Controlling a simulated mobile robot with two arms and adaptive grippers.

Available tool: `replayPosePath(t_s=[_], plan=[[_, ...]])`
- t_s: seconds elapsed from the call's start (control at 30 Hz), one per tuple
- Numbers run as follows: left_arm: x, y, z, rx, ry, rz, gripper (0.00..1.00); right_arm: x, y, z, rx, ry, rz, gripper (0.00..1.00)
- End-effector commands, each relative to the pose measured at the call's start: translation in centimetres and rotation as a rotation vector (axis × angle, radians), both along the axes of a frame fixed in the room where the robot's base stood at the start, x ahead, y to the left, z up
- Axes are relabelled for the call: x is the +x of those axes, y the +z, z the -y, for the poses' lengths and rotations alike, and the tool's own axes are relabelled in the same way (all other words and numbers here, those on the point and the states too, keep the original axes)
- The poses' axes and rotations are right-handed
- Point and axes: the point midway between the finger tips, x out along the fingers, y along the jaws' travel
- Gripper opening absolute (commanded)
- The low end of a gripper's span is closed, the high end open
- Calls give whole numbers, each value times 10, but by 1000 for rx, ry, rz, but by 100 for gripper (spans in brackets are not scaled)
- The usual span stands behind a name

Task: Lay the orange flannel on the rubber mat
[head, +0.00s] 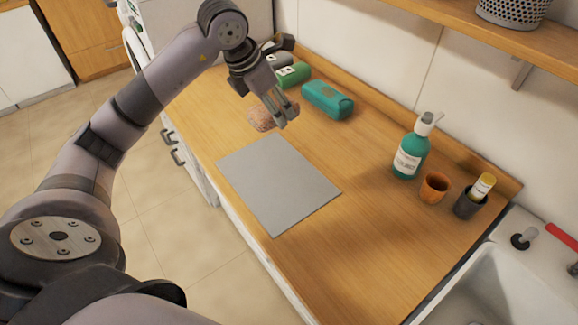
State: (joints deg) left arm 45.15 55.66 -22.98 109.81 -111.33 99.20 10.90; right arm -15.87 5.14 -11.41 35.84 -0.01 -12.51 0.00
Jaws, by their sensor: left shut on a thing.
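The grey rubber mat (280,184) lies flat and bare on the wooden counter. My left gripper (284,117) is just beyond the mat's far edge, pointing down. It is shut on a small brownish-orange, rough-looking bundle (261,119), which I take to be the orange flannel. The fingers hide part of the bundle. I cannot tell whether it touches the counter. My right gripper is not in view.
A teal case (327,99) and a green item (292,75) lie behind the gripper. A teal pump bottle (409,153), an orange cup (434,188) and a dark cup (468,205) holding a yellow-topped tube stand right. A sink (490,290) is front right.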

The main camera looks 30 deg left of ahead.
Motion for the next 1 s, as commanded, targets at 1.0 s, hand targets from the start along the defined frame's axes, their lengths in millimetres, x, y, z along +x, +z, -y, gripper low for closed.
replayPosePath(t_s=[1.0], plan=[[-2,-186,0,-2,-1,-5,29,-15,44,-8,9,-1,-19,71]])
